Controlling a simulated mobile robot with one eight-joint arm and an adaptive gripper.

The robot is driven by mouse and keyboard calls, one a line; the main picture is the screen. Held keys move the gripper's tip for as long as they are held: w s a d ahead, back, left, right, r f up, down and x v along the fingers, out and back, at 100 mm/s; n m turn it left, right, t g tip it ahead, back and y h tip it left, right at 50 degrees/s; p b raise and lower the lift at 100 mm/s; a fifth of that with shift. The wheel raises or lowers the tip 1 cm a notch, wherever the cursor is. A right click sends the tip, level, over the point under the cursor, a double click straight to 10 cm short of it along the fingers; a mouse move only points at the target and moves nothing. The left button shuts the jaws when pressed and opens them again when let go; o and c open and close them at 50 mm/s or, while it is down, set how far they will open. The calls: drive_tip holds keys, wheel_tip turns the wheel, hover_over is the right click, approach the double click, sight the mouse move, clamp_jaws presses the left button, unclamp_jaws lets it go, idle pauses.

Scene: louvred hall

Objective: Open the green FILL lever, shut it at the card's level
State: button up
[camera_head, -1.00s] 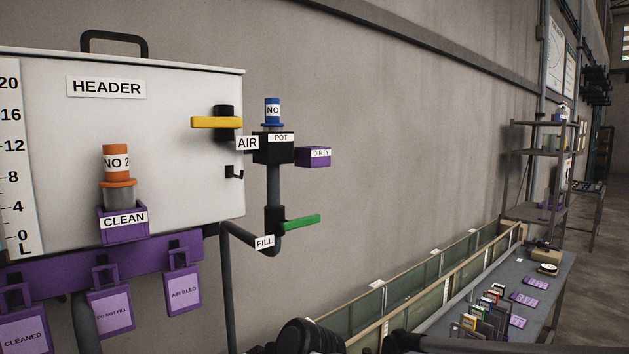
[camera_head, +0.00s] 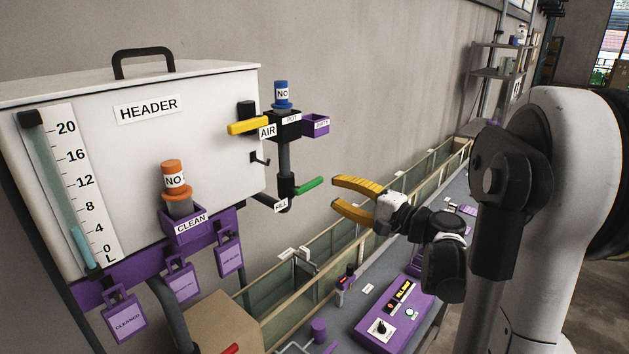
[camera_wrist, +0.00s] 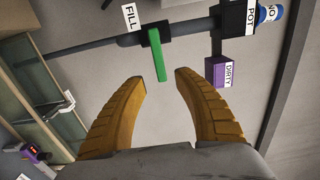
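The green FILL lever (camera_head: 310,186) sticks out rightward from its black valve, below the AIR pot and beside the FILL label (camera_head: 281,205). In the wrist view the green lever (camera_wrist: 157,55) points toward my gripper, its end just ahead of the gap between the fingers. My gripper (camera_head: 335,192) has its yellow fingers apart and empty, a little right of the lever; the fingers also show in the wrist view (camera_wrist: 159,77). I cannot make out a level card.
A yellow lever (camera_head: 248,127) sits above, near the blue-capped pot (camera_head: 282,96) and purple DIRTY box (camera_head: 316,124). An orange-capped filler (camera_head: 175,180) and purple tags (camera_head: 125,315) are on the header (camera_head: 185,100). A purple control box (camera_head: 395,320) stands on the bench below.

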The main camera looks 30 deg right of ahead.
sight(317, 183)
drive_tip(key=x, duration=0.6)
drive_tip(key=shift+p, duration=0.4)
drive_tip(key=shift+a, duration=0.1)
drive_tip(key=shift+b+x, duration=0.3)
drive_tip(key=shift+x, duration=0.45)
drive_tip(key=shift+s, duration=0.1)
clamp_jaws()
